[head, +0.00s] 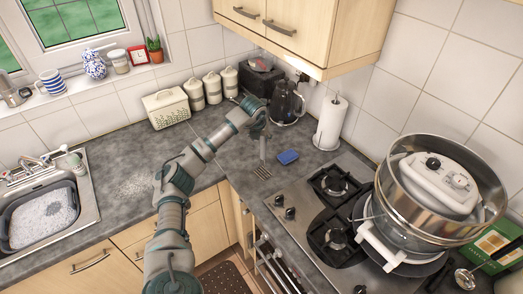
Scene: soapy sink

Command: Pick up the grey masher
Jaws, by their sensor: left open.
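The grey masher (262,172) is on the dark worktop in the corner, left of the hob. Its slotted head points towards me and its thin handle runs back to my left gripper (259,131). My left arm reaches over the counter from the bottom of the view. The left gripper is open at the far end of the handle. The gripper and arm partly hide that end, so I cannot tell whether the fingers touch it. My right gripper is not in view.
A blue sponge (288,157) lies right of the masher. A black kettle (287,104), paper roll (331,122) and canisters (213,88) stand behind. The gas hob (325,215) is at right, a soapy sink (42,218) at left. A wall cupboard (300,30) overhangs the corner.

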